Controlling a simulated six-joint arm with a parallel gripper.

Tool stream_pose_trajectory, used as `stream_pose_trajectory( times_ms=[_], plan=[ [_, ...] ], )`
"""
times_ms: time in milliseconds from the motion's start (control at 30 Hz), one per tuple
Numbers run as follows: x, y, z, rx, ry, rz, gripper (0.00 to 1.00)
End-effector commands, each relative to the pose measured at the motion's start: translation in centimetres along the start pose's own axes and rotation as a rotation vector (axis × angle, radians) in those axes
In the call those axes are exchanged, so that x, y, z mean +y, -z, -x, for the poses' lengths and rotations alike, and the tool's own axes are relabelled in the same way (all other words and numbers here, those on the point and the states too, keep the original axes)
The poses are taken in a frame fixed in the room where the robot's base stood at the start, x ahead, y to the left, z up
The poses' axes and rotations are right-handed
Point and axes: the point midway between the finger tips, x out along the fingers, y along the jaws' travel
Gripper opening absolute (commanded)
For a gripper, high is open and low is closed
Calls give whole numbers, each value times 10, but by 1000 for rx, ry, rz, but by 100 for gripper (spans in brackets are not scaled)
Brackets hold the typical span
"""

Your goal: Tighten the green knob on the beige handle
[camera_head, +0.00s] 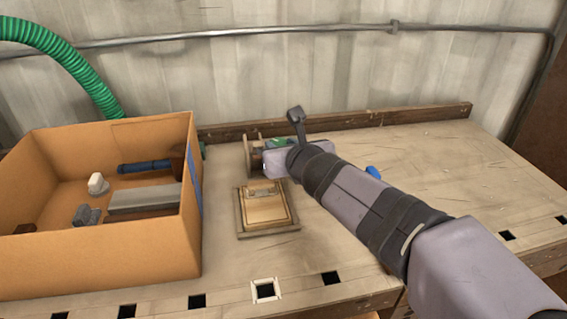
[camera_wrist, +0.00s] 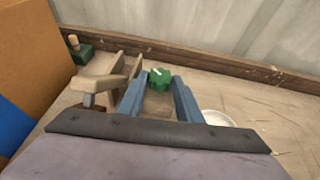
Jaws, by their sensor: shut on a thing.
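The green knob (camera_wrist: 159,78) is between the tips of my gripper's two blue fingers (camera_wrist: 159,88) in the wrist view. My gripper is shut on it. In the head view a bit of green (camera_head: 278,142) shows at the end of my arm, and my wrist hides most of the rest. A beige surface (camera_wrist: 158,106) lies between the fingers below the knob; I cannot tell if it is the beige handle or the bench. A beige wooden piece with upright parts (camera_wrist: 100,85) stands just left of the fingers, and also shows in the head view (camera_head: 252,152).
An orange box (camera_head: 100,255) with several tools stands on the left. A small wooden frame (camera_head: 240,222) with a hinged plate lies in front of my gripper. A green block with a peg (camera_wrist: 82,55) is behind left, a white dish (camera_wrist: 217,118) right. The bench's right side is mostly clear.

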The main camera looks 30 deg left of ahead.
Motion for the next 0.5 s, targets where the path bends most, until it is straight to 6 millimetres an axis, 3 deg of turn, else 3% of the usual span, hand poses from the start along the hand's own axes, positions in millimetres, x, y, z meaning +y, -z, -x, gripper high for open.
stream_pose_trajectory(
  times_ms=[500],
  plan=[
    [2,-3,3,-9,50,-27,9]
  ],
)
